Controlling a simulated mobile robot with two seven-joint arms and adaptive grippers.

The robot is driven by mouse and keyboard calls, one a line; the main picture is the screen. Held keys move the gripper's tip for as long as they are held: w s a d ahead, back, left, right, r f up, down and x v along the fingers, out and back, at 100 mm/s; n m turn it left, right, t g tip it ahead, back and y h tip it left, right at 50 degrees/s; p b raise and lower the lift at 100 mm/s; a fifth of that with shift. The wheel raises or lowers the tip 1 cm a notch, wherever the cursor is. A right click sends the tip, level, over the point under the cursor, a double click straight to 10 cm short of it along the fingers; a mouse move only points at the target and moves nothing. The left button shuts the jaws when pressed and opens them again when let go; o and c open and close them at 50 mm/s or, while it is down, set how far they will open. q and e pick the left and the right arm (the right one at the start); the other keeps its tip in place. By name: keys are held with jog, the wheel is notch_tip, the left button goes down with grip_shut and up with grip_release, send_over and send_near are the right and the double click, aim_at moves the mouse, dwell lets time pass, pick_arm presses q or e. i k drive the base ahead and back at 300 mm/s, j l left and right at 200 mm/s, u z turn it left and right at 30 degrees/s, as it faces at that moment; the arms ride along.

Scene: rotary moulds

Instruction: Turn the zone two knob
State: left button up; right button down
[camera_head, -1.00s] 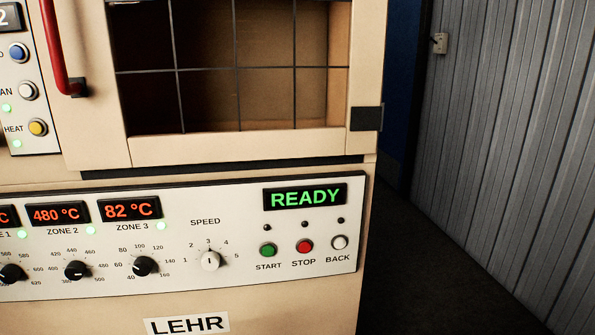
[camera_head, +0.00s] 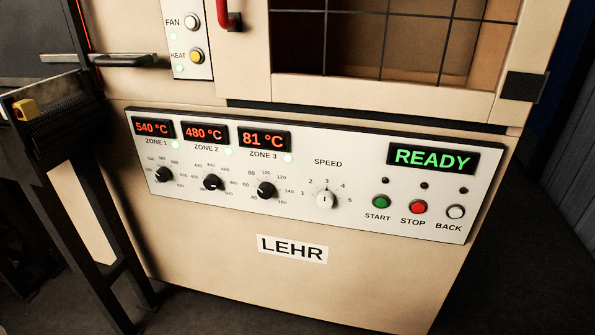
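The zone two knob (camera_head: 212,183) is a small black dial with a white pointer mark, in the middle of the black knobs on the white control panel (camera_head: 225,211). Its printed scale runs around it. Above it the ZONE 2 display (camera_head: 204,133) reads 480 °C in orange, with a lit green lamp (camera_head: 228,152) beside its label. The zone one knob (camera_head: 163,174) is to its left and the zone three knob (camera_head: 266,190) to its right. Neither of my grippers is in view, and nothing touches the knobs.
The panel also has a white speed knob (camera_head: 326,199), green start (camera_head: 381,202), red stop (camera_head: 418,207) and white back (camera_head: 456,212) buttons, and a READY display (camera_head: 432,159). A dark metal frame (camera_head: 90,200) stands at the left. The space before the panel looks clear.

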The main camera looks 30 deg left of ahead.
aim_at(211, 181)
jog(key=u, duration=1.4)
